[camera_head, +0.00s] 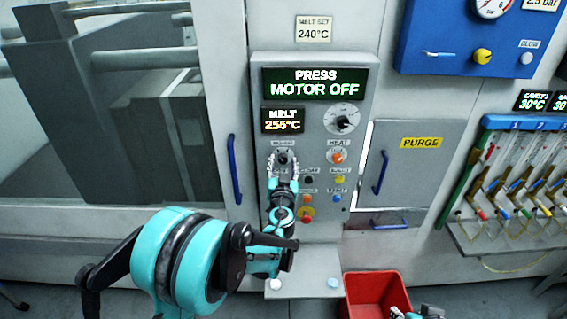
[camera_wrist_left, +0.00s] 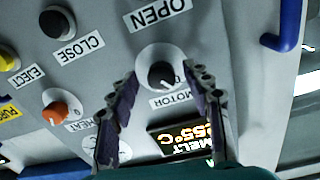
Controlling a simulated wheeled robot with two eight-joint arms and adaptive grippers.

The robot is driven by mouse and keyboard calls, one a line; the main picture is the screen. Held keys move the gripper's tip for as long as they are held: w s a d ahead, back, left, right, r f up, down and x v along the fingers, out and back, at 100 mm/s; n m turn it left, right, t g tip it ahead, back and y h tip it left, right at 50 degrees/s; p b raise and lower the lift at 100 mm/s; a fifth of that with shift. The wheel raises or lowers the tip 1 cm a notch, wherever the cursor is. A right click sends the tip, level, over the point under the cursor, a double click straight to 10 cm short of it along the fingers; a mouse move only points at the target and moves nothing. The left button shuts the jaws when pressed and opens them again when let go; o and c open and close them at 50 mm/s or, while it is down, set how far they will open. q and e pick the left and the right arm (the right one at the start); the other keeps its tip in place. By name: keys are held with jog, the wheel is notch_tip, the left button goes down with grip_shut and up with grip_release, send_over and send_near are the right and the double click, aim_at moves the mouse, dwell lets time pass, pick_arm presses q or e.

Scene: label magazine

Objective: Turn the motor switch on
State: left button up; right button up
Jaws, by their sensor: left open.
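The motor switch is a black rotary knob (camera_wrist_left: 161,75) on a white round plate, with a MOTOR label beside it in the left wrist view. In the head view it sits on the grey control panel (camera_head: 325,220), below the melt display. The green display (camera_head: 315,83) reads PRESS MOTOR OFF. My left gripper (camera_head: 283,160) is open at the panel. Its two fingers stand on either side of the knob, also in the left wrist view (camera_wrist_left: 160,80). I cannot tell whether they touch it.
Close to the motor switch are a black CLOSE button (camera_wrist_left: 57,22), an orange HEAT knob (camera_wrist_left: 62,107) and an OPEN label (camera_wrist_left: 160,12). A blue door handle (camera_head: 234,168) is left of the panel. A red bin (camera_head: 376,292) stands below, at the right.

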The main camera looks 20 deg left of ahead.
pick_arm(q)
jog(key=shift+w+a, duration=0.1)
grip_shut()
